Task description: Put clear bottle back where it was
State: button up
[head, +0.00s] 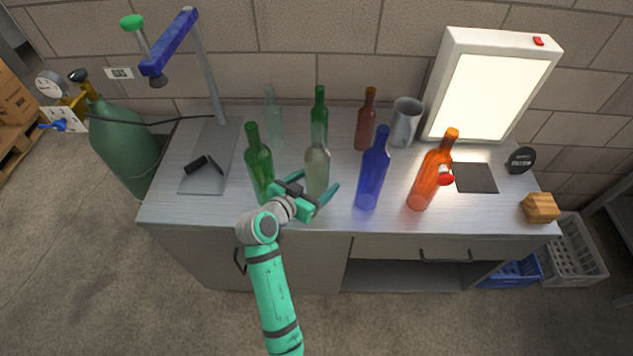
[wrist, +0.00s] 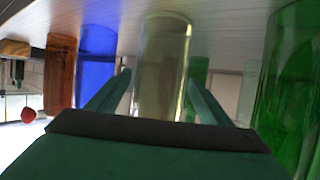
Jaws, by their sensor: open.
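The clear bottle (head: 317,172) stands upright on the bench in the front row, between a green bottle and the blue bottle. My gripper (head: 317,187) is low at the bench front with its jaws open, one finger on each side of the clear bottle. In the wrist view, the clear bottle (wrist: 162,60) stands between the two spread fingers of my gripper (wrist: 157,82), with a gap showing on both sides. The bottle's neck is out of the wrist view.
The green bottle (head: 259,165) stands close at left, the blue bottle (head: 372,170) at right, then an orange bottle (head: 428,180). Behind are a pale bottle (head: 273,118), another green bottle (head: 319,108), a brown bottle (head: 365,125) and a grey pitcher (head: 404,124). A lit panel (head: 487,95) stands back right.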

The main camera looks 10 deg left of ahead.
jog(key=v, duration=1.2)
jog(key=s+d+f+n+y, duration=0.55)
jog(key=s+d+f, duration=0.45)
jog(key=s+f, duration=0.3)
jog(key=s+d+r+t, duration=0.1)
jog(key=s+d+r, duration=0.2)
jog(key=s, duration=0.6)
jog(key=s+d+r+m+t, duration=0.1)
jog(key=s+d+r, duration=0.2)
jog(key=s, duration=0.6)
jog(key=shift+d+r+t+h, duration=0.15)
jog(key=shift+d+t+h, duration=0.15)
jog(key=shift+d+h, duration=0.15)
jog(key=shift+m, duration=0.25)
